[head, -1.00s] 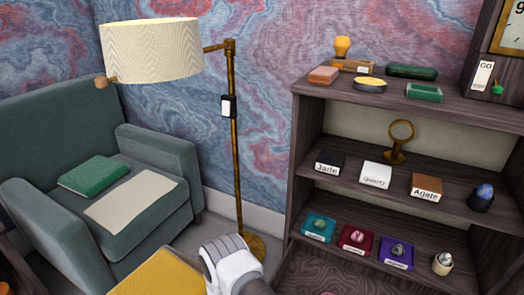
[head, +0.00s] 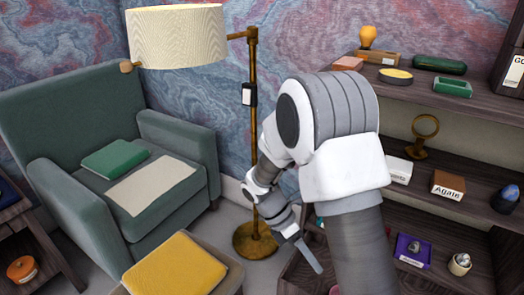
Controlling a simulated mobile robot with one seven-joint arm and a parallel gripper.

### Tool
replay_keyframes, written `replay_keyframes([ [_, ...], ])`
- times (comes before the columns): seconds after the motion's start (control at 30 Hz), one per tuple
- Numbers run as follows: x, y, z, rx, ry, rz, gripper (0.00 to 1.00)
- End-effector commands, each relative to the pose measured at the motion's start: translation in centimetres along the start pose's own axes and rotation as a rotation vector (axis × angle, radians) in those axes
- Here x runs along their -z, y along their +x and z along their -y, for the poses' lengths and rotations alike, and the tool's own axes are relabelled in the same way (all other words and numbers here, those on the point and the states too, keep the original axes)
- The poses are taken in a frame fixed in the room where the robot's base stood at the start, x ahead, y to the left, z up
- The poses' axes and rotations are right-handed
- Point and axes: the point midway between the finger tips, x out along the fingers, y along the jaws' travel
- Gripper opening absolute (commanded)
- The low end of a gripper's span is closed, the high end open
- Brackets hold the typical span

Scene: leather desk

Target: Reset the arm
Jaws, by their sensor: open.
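My arm rises from the lower right of the head view and bends over in front of the shelf. My gripper (head: 309,255) is at the arm's far end, low and pointing down to the right, in front of the lower shelf. One flat finger shows clearly, and the gripper is open with nothing seen in it. The arm hides the left part of the shelves, including the places of some labelled boxes.
The dark shelf (head: 455,108) stands right, holding a white box (head: 399,170), the Agate box (head: 447,184), a purple box (head: 411,249) and a magnifier (head: 424,133). A floor lamp (head: 176,36) stands behind the arm. A green armchair (head: 70,115) and yellow cushion (head: 175,268) are left.

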Motion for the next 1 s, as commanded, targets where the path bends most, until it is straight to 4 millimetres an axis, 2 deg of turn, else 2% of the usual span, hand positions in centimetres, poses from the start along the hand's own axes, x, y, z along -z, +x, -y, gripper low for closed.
replay_keyframes([
  [0.1, -1.7, -2.4, 2.1, -0.066, 0.184, -0.071, 0.45],
  [0.4, -4.7, -6.8, 7.6, -0.198, 0.641, -0.272, 0.45],
  [0.7, -6.4, -9.8, 13.3, -0.296, 1.083, -0.515, 0.45],
  [1.0, -7.0, -11.6, 18.8, -0.360, 1.492, -0.805, 0.45],
])
